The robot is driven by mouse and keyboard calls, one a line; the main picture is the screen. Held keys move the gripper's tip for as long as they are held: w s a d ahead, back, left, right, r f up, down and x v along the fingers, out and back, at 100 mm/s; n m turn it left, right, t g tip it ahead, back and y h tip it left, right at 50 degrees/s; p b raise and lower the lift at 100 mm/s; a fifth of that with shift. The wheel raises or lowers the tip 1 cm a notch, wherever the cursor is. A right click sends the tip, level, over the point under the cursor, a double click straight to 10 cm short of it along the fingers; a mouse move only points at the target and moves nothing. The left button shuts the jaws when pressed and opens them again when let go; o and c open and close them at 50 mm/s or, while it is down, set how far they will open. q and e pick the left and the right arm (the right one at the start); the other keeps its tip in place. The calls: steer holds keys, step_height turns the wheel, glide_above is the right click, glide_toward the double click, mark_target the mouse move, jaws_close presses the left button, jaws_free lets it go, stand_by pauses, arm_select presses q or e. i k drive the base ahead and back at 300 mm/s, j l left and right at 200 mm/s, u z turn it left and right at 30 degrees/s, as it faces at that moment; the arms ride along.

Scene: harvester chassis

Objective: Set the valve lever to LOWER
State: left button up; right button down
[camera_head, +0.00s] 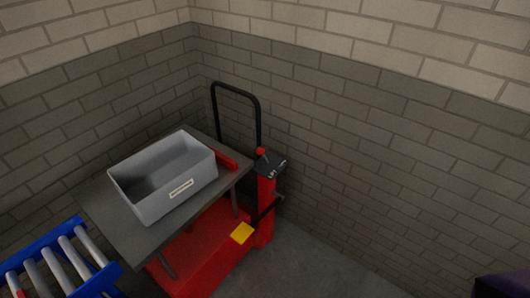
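A red lift cart (205,250) with a grey platform top (100,208) stands in the corner of the room. At its right end is a red post (265,192) capped by a dark plate (272,166) with small pale markings, too small to read. A small red knob (261,151) shows at the plate's back left edge; it looks like the end of a lever, but its setting cannot be told. A dark bar (268,209) sticks out lower on the post. Neither of my grippers is in view.
A grey open bin (146,205) with a pale label sits on the platform. A black push handle (236,90) rises behind it. A blue roller conveyor (60,262) is at lower left. Brick walls close in behind and right. Bare floor (310,265) lies right of the cart.

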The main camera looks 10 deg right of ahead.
mark_target(261, 150)
steer(key=i+l+u, duration=0.1)
steer(key=i+l, duration=0.3)
steer(key=l, duration=0.25)
steer(key=i+l+u, duration=0.15)
steer(key=i+l, duration=0.05)
steer(key=l, duration=0.1)
